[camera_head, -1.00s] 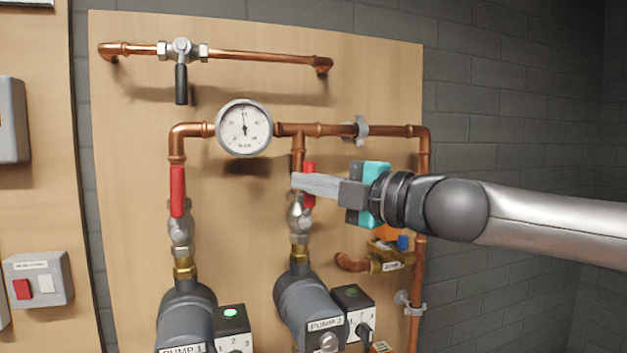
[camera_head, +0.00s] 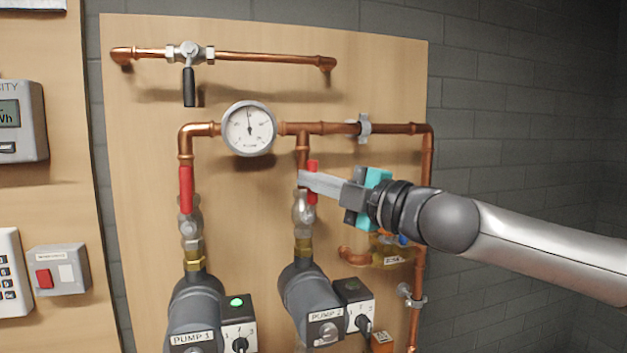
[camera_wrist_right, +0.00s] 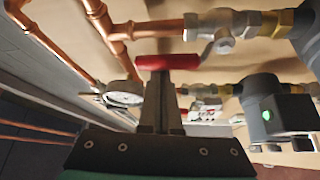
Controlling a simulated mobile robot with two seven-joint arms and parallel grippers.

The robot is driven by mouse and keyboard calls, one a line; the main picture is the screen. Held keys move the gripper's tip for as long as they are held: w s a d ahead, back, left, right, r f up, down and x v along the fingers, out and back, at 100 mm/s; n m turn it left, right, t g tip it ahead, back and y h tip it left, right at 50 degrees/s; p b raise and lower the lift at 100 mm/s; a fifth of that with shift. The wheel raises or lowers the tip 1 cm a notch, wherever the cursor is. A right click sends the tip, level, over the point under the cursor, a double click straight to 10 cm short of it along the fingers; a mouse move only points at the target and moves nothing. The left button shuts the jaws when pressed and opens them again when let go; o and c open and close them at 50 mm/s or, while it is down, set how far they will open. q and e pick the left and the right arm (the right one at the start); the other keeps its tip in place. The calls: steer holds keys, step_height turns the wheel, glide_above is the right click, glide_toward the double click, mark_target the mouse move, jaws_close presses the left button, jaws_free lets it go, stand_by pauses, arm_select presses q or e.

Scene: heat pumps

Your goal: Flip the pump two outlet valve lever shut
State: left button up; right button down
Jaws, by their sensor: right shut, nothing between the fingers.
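The pump two outlet valve (camera_head: 303,210) sits on the vertical pipe above pump 2 (camera_head: 310,290). Its red lever (camera_head: 313,167) stands upright, in line with the pipe, and is partly hidden by my fingers. My right gripper (camera_head: 304,179) is shut and empty, its fingertips right at the lever, coming from the right. In the wrist view the red lever (camera_wrist_right: 165,62) lies across the tips of my right gripper (camera_wrist_right: 162,78); they look to touch or nearly touch it. My left gripper is not in view.
Pump 1's outlet valve has a similar upright red lever (camera_head: 186,188) to the left. A round gauge (camera_head: 249,129) and copper pipe (camera_head: 340,128) run above. Below my right arm is a small brass valve (camera_head: 392,257). Pump 2's switch box (camera_head: 354,306) stands beside the pump.

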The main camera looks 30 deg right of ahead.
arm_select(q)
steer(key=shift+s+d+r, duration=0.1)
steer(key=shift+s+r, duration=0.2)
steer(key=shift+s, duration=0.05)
arm_select(e)
steer(key=shift+d+m, duration=0.2)
steer(key=shift+m, duration=0.1)
